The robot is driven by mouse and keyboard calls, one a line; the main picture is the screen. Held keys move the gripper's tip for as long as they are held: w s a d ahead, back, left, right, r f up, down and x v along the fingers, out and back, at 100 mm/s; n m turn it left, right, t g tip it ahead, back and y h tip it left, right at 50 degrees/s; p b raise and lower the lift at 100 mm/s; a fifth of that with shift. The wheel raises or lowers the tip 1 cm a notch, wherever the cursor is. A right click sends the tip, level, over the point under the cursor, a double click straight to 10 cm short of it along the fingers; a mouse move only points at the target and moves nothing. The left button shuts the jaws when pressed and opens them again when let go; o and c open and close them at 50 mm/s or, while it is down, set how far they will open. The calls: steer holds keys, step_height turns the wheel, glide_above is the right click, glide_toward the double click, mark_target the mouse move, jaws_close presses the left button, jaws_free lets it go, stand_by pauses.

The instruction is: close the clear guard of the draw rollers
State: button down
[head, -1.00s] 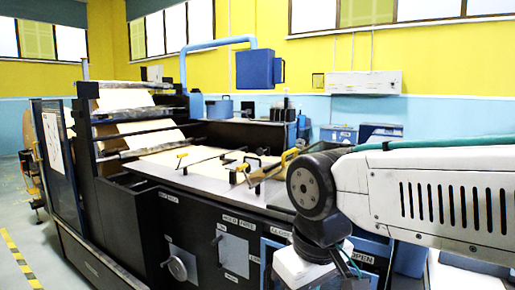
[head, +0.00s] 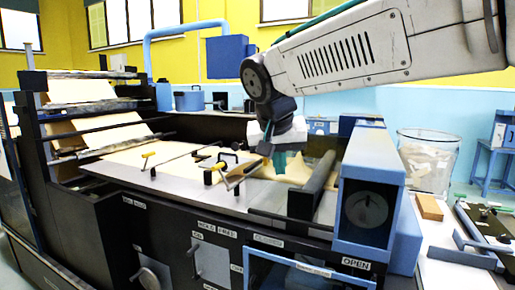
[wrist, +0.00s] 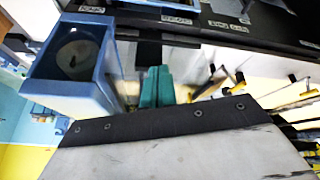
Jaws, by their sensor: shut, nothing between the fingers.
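A blue-framed clear panel (head: 305,275), which looks like the guard, is on the machine's front at the bottom of the head view. It lies between a label that seems to read CLOSED (head: 268,240) and the label OPEN (head: 356,264). Its lower part is cut off, and I cannot tell how far it is open. A dark roller (head: 318,180) lies left of the blue housing (head: 368,195). My gripper (head: 280,162), with teal fingers, is shut and empty above the machine's top, left of the roller. The fingers also show in the wrist view (wrist: 157,88).
The blue housing with a round dial also shows in the wrist view (wrist: 75,65). Yellow-handled levers (head: 230,175) stand on the machine's top, below and left of my gripper. A clear bin (head: 425,160) and a brown block (head: 429,207) are at the right.

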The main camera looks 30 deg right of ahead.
steer(key=w+r+m+t+h, duration=0.15)
steer(key=w+r, duration=0.25)
steer(key=w, duration=0.5)
steer(key=w+r+m+t+h, duration=0.1)
steer(key=w+r+m, duration=0.25)
steer(key=w, duration=0.55)
glide_above(253, 167)
steer(key=f, duration=0.9)
steer(key=shift+s+f, duration=0.15)
steer(key=shift+s, duration=0.05)
steer(key=shift+f, duration=0.4)
